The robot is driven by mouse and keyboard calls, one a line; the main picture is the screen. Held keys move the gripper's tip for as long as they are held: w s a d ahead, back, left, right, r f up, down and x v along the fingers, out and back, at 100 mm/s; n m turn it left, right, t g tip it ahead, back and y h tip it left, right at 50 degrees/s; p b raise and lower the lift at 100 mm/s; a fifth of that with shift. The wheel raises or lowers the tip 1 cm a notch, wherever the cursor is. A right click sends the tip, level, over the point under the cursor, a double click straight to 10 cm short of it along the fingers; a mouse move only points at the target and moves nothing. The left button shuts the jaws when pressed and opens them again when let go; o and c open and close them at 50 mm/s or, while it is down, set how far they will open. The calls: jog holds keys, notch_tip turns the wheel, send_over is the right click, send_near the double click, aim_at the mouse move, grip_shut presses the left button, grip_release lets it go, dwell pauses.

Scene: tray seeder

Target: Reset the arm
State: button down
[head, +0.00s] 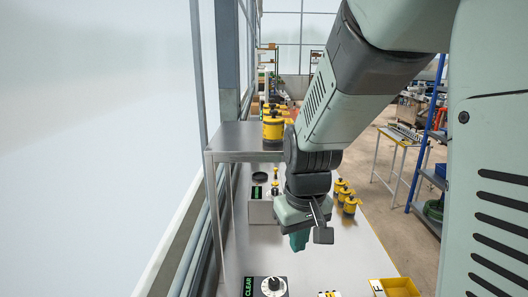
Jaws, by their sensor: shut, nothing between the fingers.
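My gripper (300,242) hangs down from my wrist over the steel bench (330,262), in the middle of the head view. Its teal fingers are shut with nothing between them. They are apart from the things on the bench. My arm comes down from the upper right and hides part of the bench behind it.
A steel shelf (235,136) stands at the back left with yellow canisters (273,128) on it. More yellow canisters (349,204) line the bench's right side. A dial box marked CLEAR (268,287) and a yellow tray (402,288) lie in front. A window wall closes the left.

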jog(key=s+d+r+m+t, duration=0.1)
jog(key=s+d+r, duration=0.1)
jog(key=s+r, duration=0.5)
jog(key=s+d+r+m+t, duration=0.2)
jog(key=s+r, duration=0.5)
jog(key=s, duration=0.3)
jog(key=shift+d+m+t, duration=0.2)
jog(key=shift+m+t, duration=0.1)
